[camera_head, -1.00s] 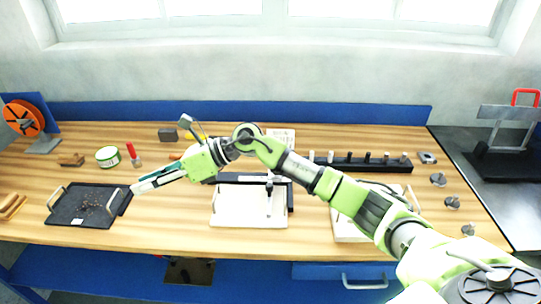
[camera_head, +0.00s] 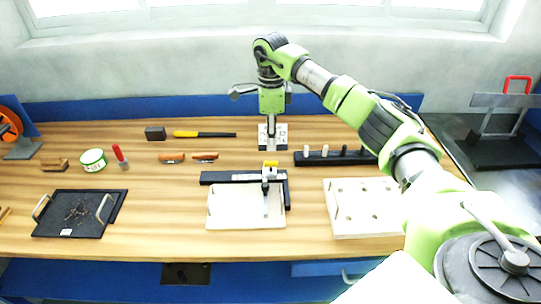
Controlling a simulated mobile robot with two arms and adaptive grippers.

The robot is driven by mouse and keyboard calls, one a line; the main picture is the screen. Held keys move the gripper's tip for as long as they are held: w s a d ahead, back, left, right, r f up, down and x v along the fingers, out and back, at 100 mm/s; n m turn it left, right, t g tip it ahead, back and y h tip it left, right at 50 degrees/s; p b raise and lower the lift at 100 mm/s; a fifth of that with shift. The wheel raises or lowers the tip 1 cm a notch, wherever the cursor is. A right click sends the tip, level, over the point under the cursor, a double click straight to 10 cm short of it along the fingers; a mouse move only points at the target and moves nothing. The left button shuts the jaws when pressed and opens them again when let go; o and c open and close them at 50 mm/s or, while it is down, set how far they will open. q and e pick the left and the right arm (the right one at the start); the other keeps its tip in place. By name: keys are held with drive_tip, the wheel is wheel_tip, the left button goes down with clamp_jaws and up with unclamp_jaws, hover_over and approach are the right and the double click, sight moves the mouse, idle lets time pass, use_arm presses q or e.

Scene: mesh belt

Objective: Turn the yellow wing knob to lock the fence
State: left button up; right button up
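The yellow wing knob (camera_head: 271,164) sits on top of a small grey clamp (camera_head: 268,175), at the right part of the black fence (camera_head: 228,178). The fence lies along the back of a white board (camera_head: 232,212), with a dark bar down the board's right side. My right gripper (camera_head: 271,130) points down behind the knob and appears apart from it. Its fingers blend with a pale block (camera_head: 282,140) behind them, so I cannot tell whether they are open. My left gripper is out of view.
A black rack with pegs (camera_head: 334,158) and a white board with holes (camera_head: 360,222) stand to the right. Wooden-handled tools (camera_head: 172,157), a yellow-and-black tool (camera_head: 205,134), a green-and-white tin (camera_head: 93,159) and a black tray (camera_head: 70,225) lie left. Bare wood shows between tray and fence.

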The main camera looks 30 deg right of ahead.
sight(271, 162)
wheel_tip(271, 162, down, 8)
drive_tip(key=shift+f+p, duration=0.2)
drive_tip(key=shift+p, duration=0.85)
clamp_jaws()
